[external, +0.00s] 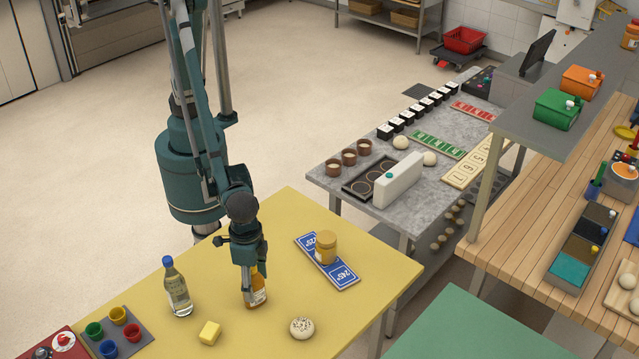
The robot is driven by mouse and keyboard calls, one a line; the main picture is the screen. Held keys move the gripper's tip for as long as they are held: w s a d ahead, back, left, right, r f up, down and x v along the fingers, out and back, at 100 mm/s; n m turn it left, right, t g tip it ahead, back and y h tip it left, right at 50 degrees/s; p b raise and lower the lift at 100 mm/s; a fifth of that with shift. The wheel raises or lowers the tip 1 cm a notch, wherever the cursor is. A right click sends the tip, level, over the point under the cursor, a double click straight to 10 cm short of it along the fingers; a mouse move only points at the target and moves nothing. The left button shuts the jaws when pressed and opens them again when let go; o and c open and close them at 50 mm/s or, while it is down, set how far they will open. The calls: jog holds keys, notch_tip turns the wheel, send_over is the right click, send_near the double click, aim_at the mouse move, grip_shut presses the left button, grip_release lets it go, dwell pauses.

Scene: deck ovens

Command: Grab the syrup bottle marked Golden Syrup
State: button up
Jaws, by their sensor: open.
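A small amber bottle (259,297) with a pale label stands upright on the yellow table (205,258). The label is too small to read, so I cannot confirm that it says Golden Syrup. My gripper (252,288) points down over this bottle, its jaws open. One finger shows in front of the bottle's left side; the bottle's upper part is partly hidden by the gripper. I cannot tell whether the fingers touch it.
A clear bottle with a blue cap (178,287) stands to the left. A yellow block (209,333) and a speckled bun (302,328) lie in front. A jar (326,247) stands on a blue board (345,276) to the right. Coloured cups (117,315) sit at the lower left.

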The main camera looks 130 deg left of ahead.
dwell(0.3)
jog(key=c, duration=1)
jog(key=shift+r, duration=0.1)
jog(key=shift+c, duration=0.2)
jog(key=shift+r, duration=4.9)
